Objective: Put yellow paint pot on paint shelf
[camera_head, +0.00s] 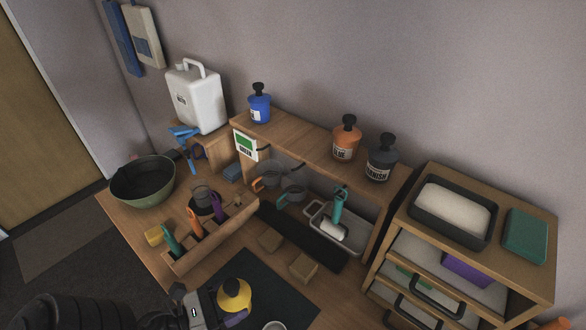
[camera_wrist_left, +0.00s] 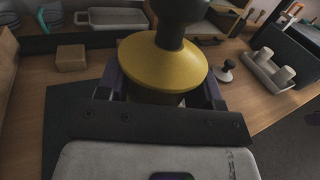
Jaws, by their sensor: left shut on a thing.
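The yellow paint pot (camera_head: 234,293) is at the bottom middle of the head view, with a dark knob on top. It fills the middle of the left wrist view (camera_wrist_left: 163,66). My left gripper (camera_head: 218,308) is shut on the pot, with one finger on each side of its body in the wrist view (camera_wrist_left: 160,92). The lower part of the pot is hidden by the gripper. The wooden paint shelf (camera_head: 297,138) stands against the wall, with a blue pot (camera_head: 259,107), an orange glue pot (camera_head: 346,142) and a grey varnish pot (camera_head: 381,163) on top. My right gripper is out of view.
Bare shelf top lies between the blue and orange pots. A wooden tool caddy (camera_head: 215,238), a green bowl (camera_head: 143,182) and wooden blocks (camera_head: 303,268) stand on the bench. A white canister (camera_head: 196,100) is left of the shelf, a drawer unit (camera_head: 408,248) right.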

